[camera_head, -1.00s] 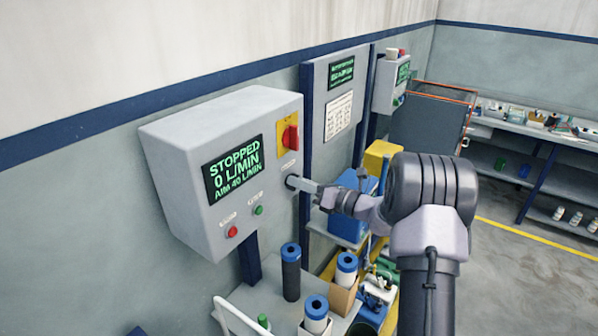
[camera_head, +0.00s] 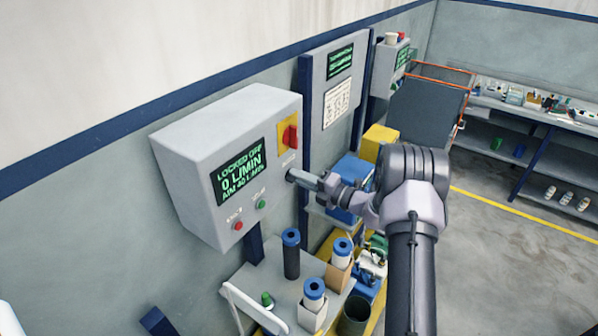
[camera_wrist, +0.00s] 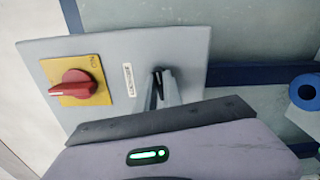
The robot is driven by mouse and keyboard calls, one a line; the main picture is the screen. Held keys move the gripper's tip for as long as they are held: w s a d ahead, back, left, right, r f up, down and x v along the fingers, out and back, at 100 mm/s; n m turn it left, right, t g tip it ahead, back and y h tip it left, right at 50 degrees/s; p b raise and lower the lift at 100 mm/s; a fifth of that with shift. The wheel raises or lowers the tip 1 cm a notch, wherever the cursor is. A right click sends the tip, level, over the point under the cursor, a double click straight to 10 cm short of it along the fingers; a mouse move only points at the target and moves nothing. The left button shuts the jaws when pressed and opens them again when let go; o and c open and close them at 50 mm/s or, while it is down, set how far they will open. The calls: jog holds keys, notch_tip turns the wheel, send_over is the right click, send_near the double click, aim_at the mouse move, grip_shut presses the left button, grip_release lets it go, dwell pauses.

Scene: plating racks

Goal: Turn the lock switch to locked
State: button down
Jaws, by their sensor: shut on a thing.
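The grey control box (camera_head: 185,165) hangs on the wall, and its screen (camera_head: 243,172) reads "LOCKED OFF" and "0 L/MIN". A small white label (camera_wrist: 129,80) sits beside the switch. A red rotary handle (camera_head: 289,136) on a yellow plate is above it, and the handle also shows in the wrist view (camera_wrist: 74,87).
Red (camera_head: 238,226) and green (camera_head: 262,204) buttons are on the box's front. Below stands a grey bench (camera_head: 275,285) with several blue-topped cylinders. A second grey panel (camera_head: 340,75) is just right of the box. Open floor (camera_head: 490,265) lies to the right.

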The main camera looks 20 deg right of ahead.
jog(key=shift+m+p, duration=0.5)
jog(key=shift+m, duration=0.5)
jog(key=shift+f, duration=0.1)
jog(key=c, duration=1.5)
grip_release()
jog(key=b+v, duration=0.1)
jog(key=v, duration=1.6)
jog(key=shift+s+d+b, duration=0.1)
jog(key=shift+s+b, duration=0.1)
jog(key=shift+b, duration=0.2)
